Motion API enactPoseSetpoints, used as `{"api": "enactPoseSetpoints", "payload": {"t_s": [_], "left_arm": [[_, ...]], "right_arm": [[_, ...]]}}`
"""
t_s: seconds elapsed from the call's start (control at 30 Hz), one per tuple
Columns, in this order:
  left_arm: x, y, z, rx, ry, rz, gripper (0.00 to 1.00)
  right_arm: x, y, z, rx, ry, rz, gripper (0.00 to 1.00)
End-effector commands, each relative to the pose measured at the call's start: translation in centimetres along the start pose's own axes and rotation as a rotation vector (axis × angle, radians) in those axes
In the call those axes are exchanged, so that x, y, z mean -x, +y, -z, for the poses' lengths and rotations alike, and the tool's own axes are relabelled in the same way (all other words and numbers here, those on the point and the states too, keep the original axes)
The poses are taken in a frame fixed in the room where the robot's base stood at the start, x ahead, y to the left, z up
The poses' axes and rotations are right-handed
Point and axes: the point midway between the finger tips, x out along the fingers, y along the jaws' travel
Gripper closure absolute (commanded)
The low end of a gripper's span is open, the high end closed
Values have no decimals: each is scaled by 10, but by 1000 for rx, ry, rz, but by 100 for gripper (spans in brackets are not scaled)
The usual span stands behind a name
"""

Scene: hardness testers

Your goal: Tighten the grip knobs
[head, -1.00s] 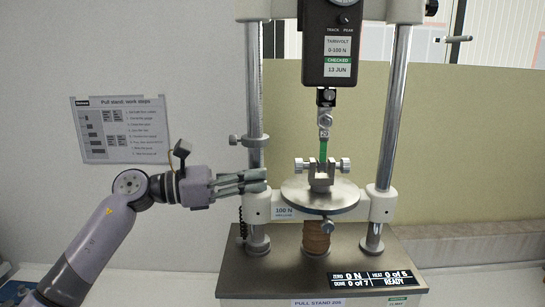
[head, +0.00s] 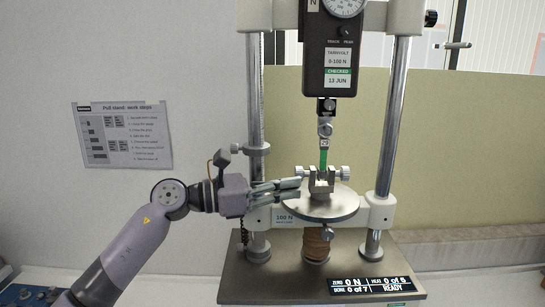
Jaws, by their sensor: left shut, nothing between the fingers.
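A pull stand holds a small metal grip (head: 321,183) on a round plate (head: 320,206). The grip has a knob on each side: the left knob (head: 299,171) and the right knob (head: 345,172). A green strip (head: 323,159) stands upright in the grip, below an upper connector (head: 325,128) hanging from the black gauge (head: 331,60). My left gripper (head: 299,187) is shut and empty. It points right, with its fingertips just below and left of the left knob; whether they touch it or the plate I cannot tell. My right gripper is not in view.
Two chrome columns (head: 393,125) flank the grip, the left one (head: 256,105) with a side clamp knob (head: 236,148). The base display (head: 371,283) reads 0 N and READY. A work-steps sheet (head: 124,134) hangs on the wall.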

Motion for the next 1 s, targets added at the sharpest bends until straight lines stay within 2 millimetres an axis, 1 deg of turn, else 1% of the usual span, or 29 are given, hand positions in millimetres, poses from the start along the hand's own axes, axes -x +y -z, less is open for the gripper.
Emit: {"api": "enactPoseSetpoints", "payload": {"t_s": [0.73,1.0], "left_arm": [[-1,5,-3,-1,-2,-2,100],[0,4,-7,-3,-3,-2,100]], "right_arm": [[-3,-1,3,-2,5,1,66],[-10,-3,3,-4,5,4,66]]}}
